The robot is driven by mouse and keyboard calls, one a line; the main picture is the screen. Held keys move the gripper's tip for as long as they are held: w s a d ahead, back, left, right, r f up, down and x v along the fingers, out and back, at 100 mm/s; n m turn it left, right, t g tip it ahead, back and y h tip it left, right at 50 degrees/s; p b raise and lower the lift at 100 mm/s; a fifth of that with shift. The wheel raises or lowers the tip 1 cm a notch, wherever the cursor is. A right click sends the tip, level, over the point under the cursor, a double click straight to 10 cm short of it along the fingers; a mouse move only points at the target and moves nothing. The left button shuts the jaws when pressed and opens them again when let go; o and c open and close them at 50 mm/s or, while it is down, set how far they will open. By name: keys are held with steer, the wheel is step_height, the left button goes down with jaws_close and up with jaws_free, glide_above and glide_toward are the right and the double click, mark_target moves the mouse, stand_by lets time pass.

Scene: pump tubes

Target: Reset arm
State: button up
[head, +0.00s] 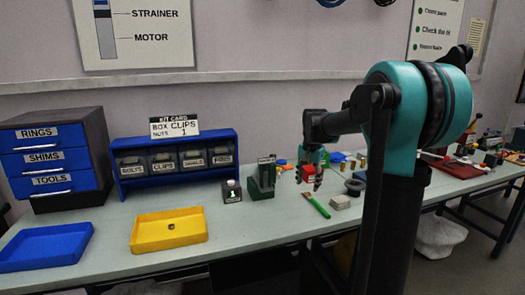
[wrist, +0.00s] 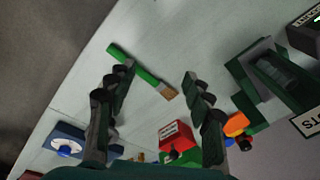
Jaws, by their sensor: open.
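My gripper (wrist: 158,85) is open and empty in the wrist view, its two dark fingers spread above the bench. In the head view my gripper (head: 312,183) hangs over the middle of the bench, at the end of my teal and black arm. A green-handled brush (wrist: 135,64) lies on the bench beyond the fingertips, with a gap in between. The brush (head: 318,206) also shows in the head view, just below and right of the gripper. A red box (wrist: 175,134) shows between the fingers' bases, and partly behind the gripper in the head view.
A yellow tray (head: 142,243) holds a small nut-like part. A blue tray (head: 20,262) lies at the left, before a drawer cabinet (head: 50,155). A blue bin rack (head: 174,165) stands at the back with a kit card. A dark green fixture (head: 262,180) stands left of my gripper.

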steer(key=s+f+n+t, duration=0.1)
steer(key=s+f+n, duration=0.1)
steer(key=s+f, duration=0.4)
steer(key=s+d+f+n, duration=0.1)
steer(key=s+f+n, duration=0.2)
steer(key=s, duration=1)
steer(key=s+d+f+n+t, duration=0.1)
steer(key=s+f+n, duration=0.1)
steer(key=s+f, duration=0.6)
steer(key=shift+s+f+n+t, duration=0.3)
steer(key=shift+s+n, duration=0.1)
steer(key=shift+s, duration=0.45)
